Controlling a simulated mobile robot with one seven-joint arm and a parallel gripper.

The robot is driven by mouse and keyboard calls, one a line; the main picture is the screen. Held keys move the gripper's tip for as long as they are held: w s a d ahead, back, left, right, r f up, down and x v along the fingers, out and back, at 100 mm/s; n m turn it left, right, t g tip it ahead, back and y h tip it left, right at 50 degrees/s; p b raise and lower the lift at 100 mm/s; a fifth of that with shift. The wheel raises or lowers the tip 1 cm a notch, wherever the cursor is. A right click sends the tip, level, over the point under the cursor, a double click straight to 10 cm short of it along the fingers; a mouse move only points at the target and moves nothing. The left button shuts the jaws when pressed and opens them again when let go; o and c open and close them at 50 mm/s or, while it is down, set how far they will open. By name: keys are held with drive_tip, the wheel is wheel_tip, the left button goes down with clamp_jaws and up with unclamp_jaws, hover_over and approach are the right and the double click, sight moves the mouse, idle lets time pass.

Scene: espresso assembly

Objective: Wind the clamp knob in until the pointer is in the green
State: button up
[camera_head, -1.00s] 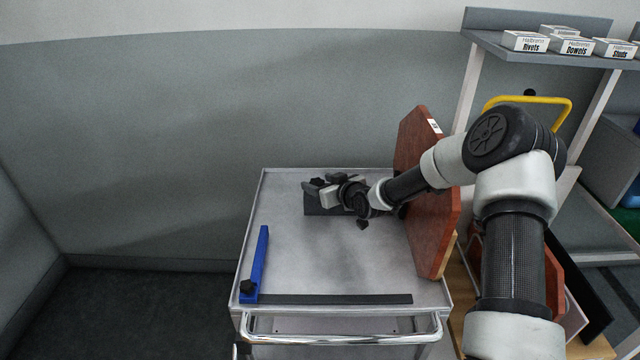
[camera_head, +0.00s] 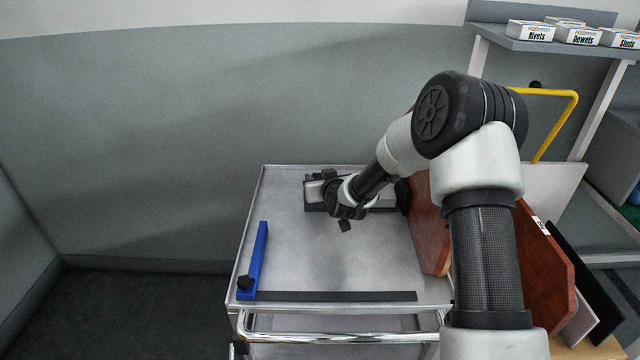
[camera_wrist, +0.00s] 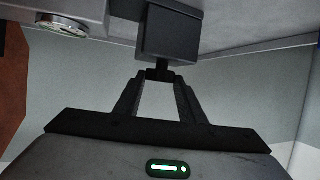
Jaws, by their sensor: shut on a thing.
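My gripper (camera_wrist: 158,74) is shut on a small dark knob (camera_wrist: 161,64) in the wrist view. A short stem joins the knob to a dark grey block (camera_wrist: 170,35) of the clamp. A round dial (camera_wrist: 62,25) with a metal rim is on a grey body at the upper left; it is seen at a steep slant and its pointer and green zone cannot be read. In the head view my gripper (camera_head: 328,184) is at the left end of the clamp's dark base (camera_head: 385,204) on the trolley top; my wrist hides much of the clamp and the knob.
The metal trolley (camera_head: 300,260) carries a blue bar (camera_head: 259,255) and a dark strip (camera_head: 340,296) near its front. A red-brown panel (camera_head: 430,230) stands at its right, partly behind my arm. More boards (camera_head: 545,250) stand farther right. The trolley's middle is clear.

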idle(0.3)
drive_tip(key=o, duration=1)
drive_tip(key=shift+o, duration=0.2)
drive_tip(key=p+v, duration=0.1)
drive_tip(key=v, duration=1.6)
drive_tip(key=shift+s, duration=0.25)
drive_tip(key=shift+r, duration=0.2)
